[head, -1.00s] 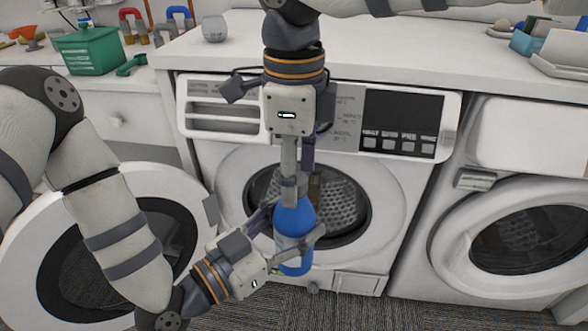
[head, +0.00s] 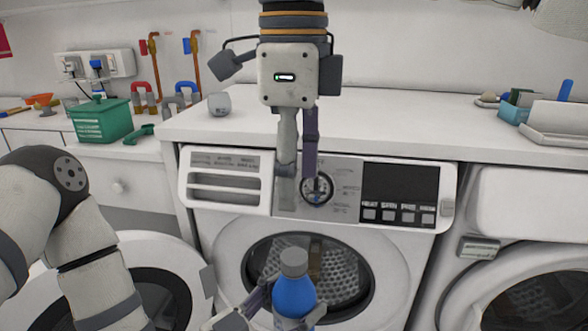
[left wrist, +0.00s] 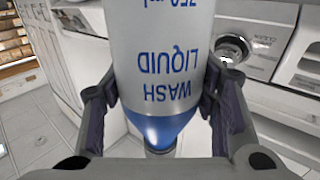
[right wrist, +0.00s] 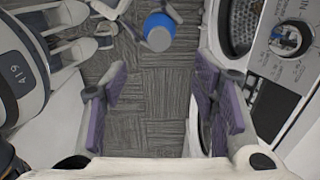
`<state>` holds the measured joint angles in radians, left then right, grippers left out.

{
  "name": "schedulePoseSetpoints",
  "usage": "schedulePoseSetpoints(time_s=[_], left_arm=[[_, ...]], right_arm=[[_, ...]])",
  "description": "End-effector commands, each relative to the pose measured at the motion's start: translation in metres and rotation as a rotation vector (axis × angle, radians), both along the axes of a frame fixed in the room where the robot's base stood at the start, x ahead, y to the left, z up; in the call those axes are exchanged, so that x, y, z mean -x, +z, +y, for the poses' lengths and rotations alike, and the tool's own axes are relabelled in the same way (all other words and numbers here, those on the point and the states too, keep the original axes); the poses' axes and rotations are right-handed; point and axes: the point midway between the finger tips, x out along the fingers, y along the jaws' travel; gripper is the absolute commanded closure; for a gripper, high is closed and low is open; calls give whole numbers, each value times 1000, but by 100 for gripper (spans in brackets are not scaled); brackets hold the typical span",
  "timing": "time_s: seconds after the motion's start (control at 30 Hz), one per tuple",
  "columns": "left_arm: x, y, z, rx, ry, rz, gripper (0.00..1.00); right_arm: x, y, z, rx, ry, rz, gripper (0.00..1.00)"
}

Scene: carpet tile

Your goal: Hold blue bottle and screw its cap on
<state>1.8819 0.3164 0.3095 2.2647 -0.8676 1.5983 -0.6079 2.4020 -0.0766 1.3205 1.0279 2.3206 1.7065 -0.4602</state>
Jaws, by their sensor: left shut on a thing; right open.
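The blue bottle (head: 294,296) stands upright in front of the open washer drum, with the grey cap (head: 294,262) on its top. Whether the cap is fully tight cannot be told. My left gripper (head: 285,318) is shut around the bottle's body. In the left wrist view the bottle's grey label (left wrist: 160,60) reads "WASH LIQUID", between the two fingers. My right gripper (head: 298,176) is open and empty, pointing down above the cap with a clear gap. In the right wrist view the cap (right wrist: 159,38) and blue shoulder show beyond the fingers.
The washer (head: 225,225) is right behind the bottle, its round door (head: 60,262) swung open to the left. A second machine (head: 510,215) stands to the right. The white worktop (head: 390,115) carries a small grey object (head: 219,104). A green box (head: 101,120) sits further left.

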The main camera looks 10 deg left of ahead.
Motion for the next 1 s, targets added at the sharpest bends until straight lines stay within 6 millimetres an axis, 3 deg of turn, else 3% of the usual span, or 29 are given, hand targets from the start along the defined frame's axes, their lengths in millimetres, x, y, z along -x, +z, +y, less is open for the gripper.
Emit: schedulePoseSetpoints(time_s=[0.4, 0.47, 0.53, 0.67, 0.77, 0.83, 0.93, 1.0], left_arm=[[0, 1, 0, 1, 0, -3, 100], [0, 1, 0, 2, 0, -4, 100], [0, 1, 0, 1, 0, -3, 100], [0, 1, 0, 2, 0, -2, 100], [0, 1, 0, 2, 0, -2, 100], [0, 1, 0, 2, 0, -2, 100], [0, 1, 0, 2, 0, -2, 100], [0, 1, 0, 2, 0, -2, 100]], right_arm=[[0, 1, 0, 0, 0, -1, 46], [-3, -4, -2, 11, -4, -8, 46], [-14, -21, -12, 60, -15, -42, 46], [-58, -88, -58, 266, -17, -193, 46], [-94, -156, -108, 466, 84, -347, 46], [-108, -209, -141, 582, 240, -440, 46], [-98, -287, -176, 653, 556, -501, 46], [-69, -340, -192, 627, 789, -483, 46]])
